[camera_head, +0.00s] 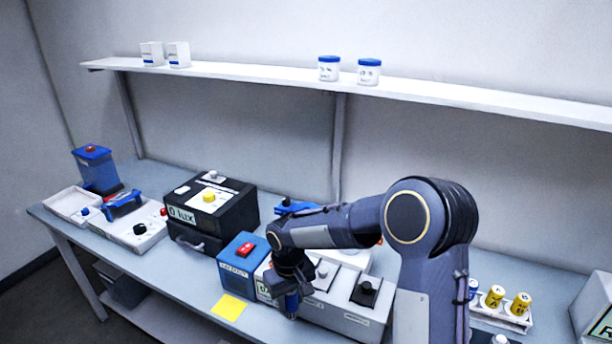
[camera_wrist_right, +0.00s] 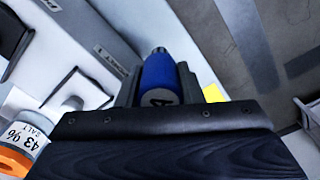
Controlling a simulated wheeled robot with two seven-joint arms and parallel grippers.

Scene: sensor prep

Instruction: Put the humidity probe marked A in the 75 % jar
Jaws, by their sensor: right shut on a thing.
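My right gripper (camera_head: 292,300) is shut on the blue probe (camera_wrist_right: 158,75), whose round end face bears a letter A in the right wrist view. In the head view the probe (camera_head: 292,306) points downward beside the front of the grey box row, above the bench's front part. A jar labelled 43 % SALT (camera_wrist_right: 22,138), with an orange part, shows at the lower left of the right wrist view. I cannot make out a 75 % jar; my right arm hides part of the bench. My left gripper is not in view.
A blue box with a red switch (camera_head: 240,262) stands left of the gripper, with a yellow note (camera_head: 229,307) in front. A shelf (camera_head: 250,76) runs above.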

